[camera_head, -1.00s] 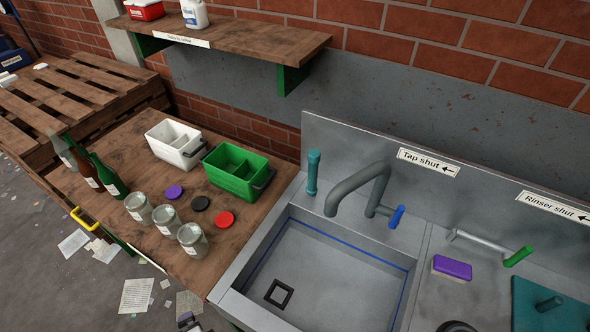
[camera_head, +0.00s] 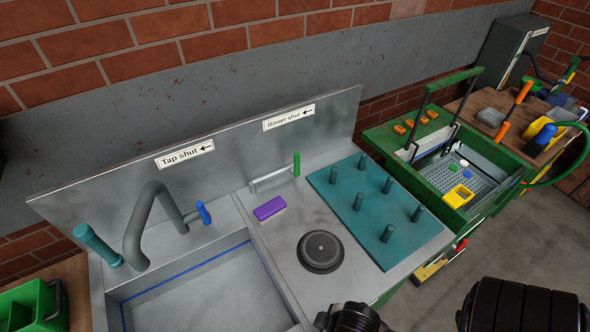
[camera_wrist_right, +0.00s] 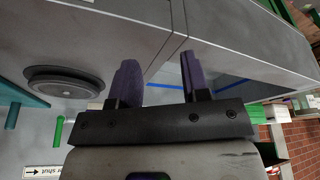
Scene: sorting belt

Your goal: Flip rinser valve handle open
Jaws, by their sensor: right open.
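The rinser valve handle (camera_head: 296,164) is a small green lever at the right end of a silver pipe (camera_head: 268,182) by the sink's back panel. The sign above it (camera_head: 289,117) reads "Rinser shut" with an arrow to the left. The round black rinser (camera_head: 320,252) is set in the counter in front. In the right wrist view the green handle (camera_wrist_right: 58,132) and rinser (camera_wrist_right: 66,80) are left of the fingers. My left gripper is not in view.
A blue-handled tap (camera_head: 203,212) and its bent spout stand left, under a "Tap shut" sign (camera_head: 185,154). A purple sponge (camera_head: 269,207) lies near the valve pipe. A teal peg board (camera_head: 350,205) is to the right. The sink basin (camera_head: 205,295) looks empty.

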